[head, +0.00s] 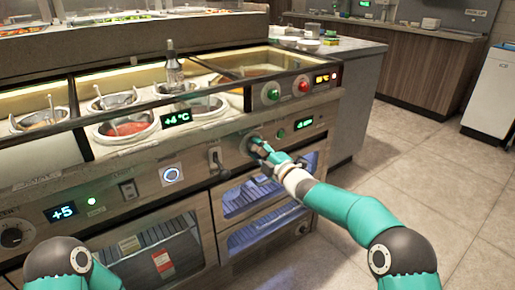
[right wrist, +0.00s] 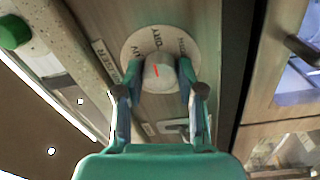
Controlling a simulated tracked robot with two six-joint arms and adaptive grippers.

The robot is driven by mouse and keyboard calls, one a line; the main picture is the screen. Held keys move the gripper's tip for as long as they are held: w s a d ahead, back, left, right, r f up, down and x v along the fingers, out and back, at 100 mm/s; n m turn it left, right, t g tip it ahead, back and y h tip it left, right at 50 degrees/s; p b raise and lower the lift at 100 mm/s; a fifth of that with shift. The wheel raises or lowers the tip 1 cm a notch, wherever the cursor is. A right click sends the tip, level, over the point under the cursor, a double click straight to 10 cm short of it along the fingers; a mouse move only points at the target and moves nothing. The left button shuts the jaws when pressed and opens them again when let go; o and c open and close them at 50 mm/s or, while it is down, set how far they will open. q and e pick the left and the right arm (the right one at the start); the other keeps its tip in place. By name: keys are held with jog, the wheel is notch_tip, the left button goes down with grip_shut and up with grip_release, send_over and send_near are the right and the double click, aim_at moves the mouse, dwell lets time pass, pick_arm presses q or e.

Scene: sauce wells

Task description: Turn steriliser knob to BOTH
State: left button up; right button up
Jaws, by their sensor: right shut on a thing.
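The steriliser knob (right wrist: 158,76) is a grey round knob with a red mark, on a pale dial (right wrist: 132,45). The dial lettering reads UV and DRY, with another word partly legible at the right; the mark's exact setting is hard to tell. My right gripper (head: 263,149) is at the knob on the counter's front panel, with its fingers on either side of it and shut on it. In the head view the fingers partly cover the dial (head: 248,138). Only links of my left arm show at bottom left; its gripper is out of view.
A green button (head: 281,134) and a green display (head: 304,124) sit right of the dial. A handle (head: 215,158) is to its left. Lit glass-front doors (head: 243,198) are below. Sauce wells (head: 127,125) line the counter above. Open tiled floor (head: 420,165) lies right.

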jog(key=m, duration=0.2)
jog(key=m+p, duration=0.1)
jog(key=m, duration=0.1)
jog(key=m+p, duration=0.1)
jog(key=m, duration=0.2)
jog(key=shift+d+f+h, duration=0.15)
jog(key=shift+d+h, duration=0.1)
jog(key=shift+h, duration=0.15)
jog(key=m+p, duration=0.1)
jog(key=m, duration=0.3)
jog(key=shift+a+f, duration=0.1)
jog(key=shift+f, duration=0.05)
jog(key=shift+m+p, duration=0.45)
jog(key=shift+m, duration=0.15)
jog(key=shift+f, duration=0.2)
jog(key=o, duration=1.2)
jog(key=shift+a+r, duration=0.1)
jog(key=shift+c, duration=0.2)
jog(key=shift+r, duration=0.2)
